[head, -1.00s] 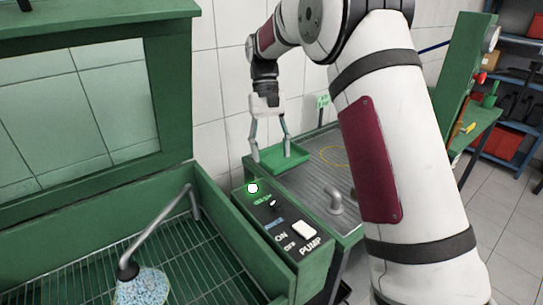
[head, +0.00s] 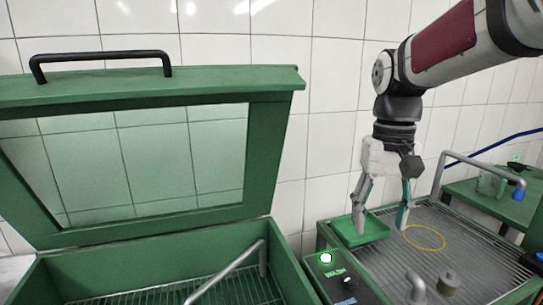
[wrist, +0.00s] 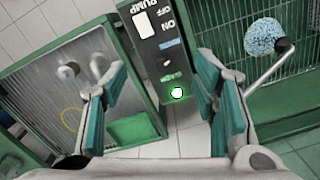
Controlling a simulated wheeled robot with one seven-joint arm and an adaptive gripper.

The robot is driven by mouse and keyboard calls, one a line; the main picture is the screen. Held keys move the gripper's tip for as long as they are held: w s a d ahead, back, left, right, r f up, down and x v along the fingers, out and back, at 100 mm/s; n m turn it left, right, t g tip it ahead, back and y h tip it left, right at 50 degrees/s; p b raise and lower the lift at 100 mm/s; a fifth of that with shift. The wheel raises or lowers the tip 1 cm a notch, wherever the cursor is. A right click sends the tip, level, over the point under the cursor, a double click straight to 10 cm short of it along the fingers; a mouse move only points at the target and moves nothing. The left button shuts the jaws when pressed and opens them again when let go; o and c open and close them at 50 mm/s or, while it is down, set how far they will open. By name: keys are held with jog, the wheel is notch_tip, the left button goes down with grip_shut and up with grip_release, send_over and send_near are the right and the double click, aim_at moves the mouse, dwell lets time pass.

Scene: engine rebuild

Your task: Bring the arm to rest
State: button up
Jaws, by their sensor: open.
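My gripper (head: 380,225) is open and empty, pointing down above the green tray (head: 368,232) and the grey ribbed bench top (head: 440,225) in the head view. In the wrist view my gripper (wrist: 165,105) has its teal-padded fingers spread wide with nothing between them. Past the fingers is the control panel (wrist: 152,50) with its lit green lamp (wrist: 177,93). My arm comes down from the upper right in the head view.
The green washer's windowed lid (head: 275,130) stands raised on the left. A bent pipe (head: 437,175) rises at the bench's back, and a yellow ring (head: 425,237) lies on the bench. A blue bristly head (wrist: 265,37) shows over the washer grid.

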jog(key=s+f+t, duration=0.2)
jog(key=s+t, duration=0.3)
jog(key=s, duration=1.3)
jog(key=shift+s+f+n, duration=0.25)
jog(key=shift+f+n, duration=0.05)
jog(key=shift+f, duration=0.1)
